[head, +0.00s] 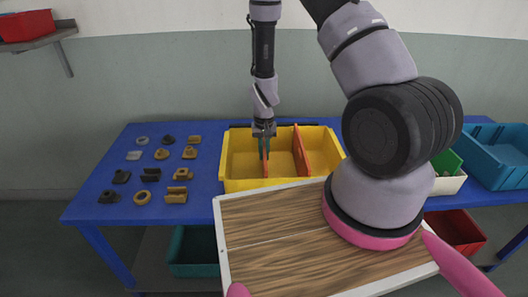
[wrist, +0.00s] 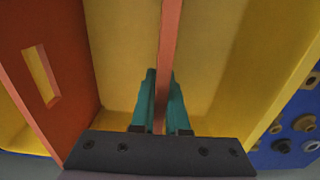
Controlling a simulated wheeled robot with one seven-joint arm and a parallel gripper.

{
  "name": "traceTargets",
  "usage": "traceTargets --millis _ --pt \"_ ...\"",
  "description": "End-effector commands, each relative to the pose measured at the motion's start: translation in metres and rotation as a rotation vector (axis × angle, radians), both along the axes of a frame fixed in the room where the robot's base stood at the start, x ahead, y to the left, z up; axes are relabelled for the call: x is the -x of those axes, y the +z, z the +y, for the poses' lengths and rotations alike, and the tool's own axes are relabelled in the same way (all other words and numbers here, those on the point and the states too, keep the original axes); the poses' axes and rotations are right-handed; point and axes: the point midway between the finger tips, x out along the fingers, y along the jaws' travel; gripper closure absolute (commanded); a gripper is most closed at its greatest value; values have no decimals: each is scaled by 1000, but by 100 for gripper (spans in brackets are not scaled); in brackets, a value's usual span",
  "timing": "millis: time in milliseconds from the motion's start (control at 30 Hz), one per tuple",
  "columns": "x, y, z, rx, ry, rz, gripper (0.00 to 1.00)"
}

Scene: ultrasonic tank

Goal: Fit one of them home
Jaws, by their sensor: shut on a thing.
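A yellow bin (head: 330,152) stands on the blue table. An orange divider with a slot-shaped cutout (wrist: 68,95) stands across it; in the head view this divider (head: 301,152) is right of my gripper and slightly tilted. My gripper (head: 264,147) reaches down into the bin, its teal fingers shut on a second orange divider (wrist: 168,50). The wrist view shows this held divider edge-on between the fingers, running along the bin. In the head view only a thin strip of it (head: 266,167) shows below the fingers. Whether its bottom sits in a slot is hidden.
Several small grey, black and tan parts (head: 162,153) lie in rows on the blue table (head: 215,187) left of the bin. A wood-topped board (head: 275,225) lies in front. Blue (head: 497,155) and green-and-white bins stand at right. My own arm covers the middle right.

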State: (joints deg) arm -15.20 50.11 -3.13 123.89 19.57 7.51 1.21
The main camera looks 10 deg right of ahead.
Motion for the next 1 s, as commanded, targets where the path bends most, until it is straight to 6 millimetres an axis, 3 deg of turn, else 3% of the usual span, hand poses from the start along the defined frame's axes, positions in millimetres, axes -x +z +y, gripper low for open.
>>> traceTargets --millis 267,300,367,400,767,1000 --pt "0 -1 0 -1 0 -1 100" --pt "0 -1 0 -1 0 -1 80" --pt "0 -1 0 -1 0 -1 57" --pt "0 -1 0 -1 0 -1 53" --pt "-1 4 0 -1 0 -2 53" --pt "-2 45 1 -1 1 -5 53"
